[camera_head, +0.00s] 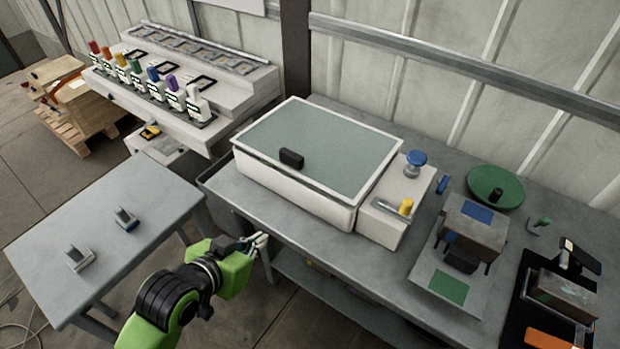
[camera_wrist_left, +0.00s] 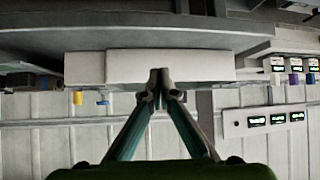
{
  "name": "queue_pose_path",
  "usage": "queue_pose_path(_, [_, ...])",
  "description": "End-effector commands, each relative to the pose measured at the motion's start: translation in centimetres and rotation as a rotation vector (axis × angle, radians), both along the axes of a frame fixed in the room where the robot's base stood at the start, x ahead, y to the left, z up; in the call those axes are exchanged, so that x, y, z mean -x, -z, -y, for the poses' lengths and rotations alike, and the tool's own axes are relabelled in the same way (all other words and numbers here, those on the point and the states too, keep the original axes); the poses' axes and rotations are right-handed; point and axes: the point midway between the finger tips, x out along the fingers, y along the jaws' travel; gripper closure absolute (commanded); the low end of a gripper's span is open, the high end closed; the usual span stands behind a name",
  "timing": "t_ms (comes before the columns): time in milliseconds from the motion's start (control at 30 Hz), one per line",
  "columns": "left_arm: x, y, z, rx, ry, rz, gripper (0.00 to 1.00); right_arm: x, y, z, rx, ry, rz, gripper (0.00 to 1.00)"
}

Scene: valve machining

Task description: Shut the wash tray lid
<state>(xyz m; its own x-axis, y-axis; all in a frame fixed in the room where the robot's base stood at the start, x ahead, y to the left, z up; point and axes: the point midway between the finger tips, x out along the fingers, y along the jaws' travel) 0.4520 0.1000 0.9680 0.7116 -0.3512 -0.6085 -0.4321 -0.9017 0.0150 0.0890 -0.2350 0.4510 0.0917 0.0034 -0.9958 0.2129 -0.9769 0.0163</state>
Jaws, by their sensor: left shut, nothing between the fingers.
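The wash tray (camera_head: 290,189) is a white box on the grey bench in the head view. Its lid (camera_head: 330,145), a grey-green panel in a white frame with a black handle (camera_head: 291,158), lies flat over the top and looks closed. My left gripper (camera_head: 262,240) is shut and empty, in front of the bench edge, to the lower left of the tray and apart from it. In the left wrist view the closed fingertips (camera_wrist_left: 160,76) show in front of the tray's white side (camera_wrist_left: 205,66). My right gripper is in neither view.
A white side unit with a blue knob (camera_head: 415,160) and a yellow knob (camera_head: 406,206) adjoins the tray on the right. A green disc (camera_head: 495,185) and fixtures stand further right. A low grey table (camera_head: 110,235) is at left. Colored-top devices (camera_head: 150,80) line a rack behind.

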Motion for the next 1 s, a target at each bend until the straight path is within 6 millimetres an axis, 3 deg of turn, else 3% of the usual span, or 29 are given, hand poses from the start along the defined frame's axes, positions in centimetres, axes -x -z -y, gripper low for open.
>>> queue_pose_path(33, [-1.8, -2.1, 1.4, 0.027, 0.043, 0.077, 1.0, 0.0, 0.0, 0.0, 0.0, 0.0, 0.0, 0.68])
queue_pose_path(133, [-4.2, -5.5, 3.7, 0.093, 0.111, 0.197, 1.0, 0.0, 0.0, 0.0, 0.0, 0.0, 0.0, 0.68])
queue_pose_path(233, [-5.4, -7.8, 5.2, 0.139, 0.157, 0.272, 1.0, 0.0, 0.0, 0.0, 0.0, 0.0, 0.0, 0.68])
queue_pose_path(333, [-6.0, -8.9, 5.8, 0.162, 0.176, 0.306, 1.0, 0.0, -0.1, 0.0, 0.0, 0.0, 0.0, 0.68])
queue_pose_path(567, [-8.0, -8.6, 7.4, 0.171, 0.177, 0.31, 1.0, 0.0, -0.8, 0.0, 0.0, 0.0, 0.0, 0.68])
queue_pose_path(1000, [-13.8, -5.5, 11.6, 0.165, 0.177, 0.304, 1.0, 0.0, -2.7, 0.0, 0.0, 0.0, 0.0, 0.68])
